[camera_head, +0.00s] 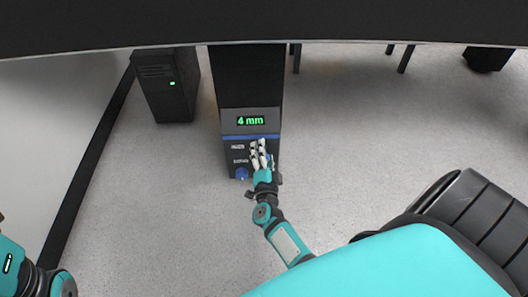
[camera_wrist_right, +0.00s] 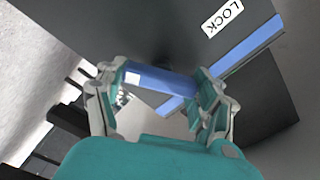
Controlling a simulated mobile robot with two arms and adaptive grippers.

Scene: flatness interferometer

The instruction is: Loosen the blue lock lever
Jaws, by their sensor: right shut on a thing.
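The instrument front (camera_head: 233,155) faces me at the middle of the head view, with a green "4 mm" display (camera_head: 251,121) above it. My right gripper (camera_head: 259,152) is at the right half of this front and hides part of it. In the right wrist view, my right gripper (camera_wrist_right: 160,86) is shut on the blue lock lever (camera_wrist_right: 158,79), a blue bar lying across between its fingers. A "LOCK" label (camera_wrist_right: 222,18) shows on the dark panel beyond it. The lever is hidden by the fingers in the head view. My left gripper's fingers are not visible.
A blue round knob (camera_head: 241,174) is low on the front, just left of my right gripper. A black computer tower (camera_head: 167,87) stands on the floor to the left. A dark edge of a tabletop (camera_head: 330,22) spans the top. The floor around is mostly clear.

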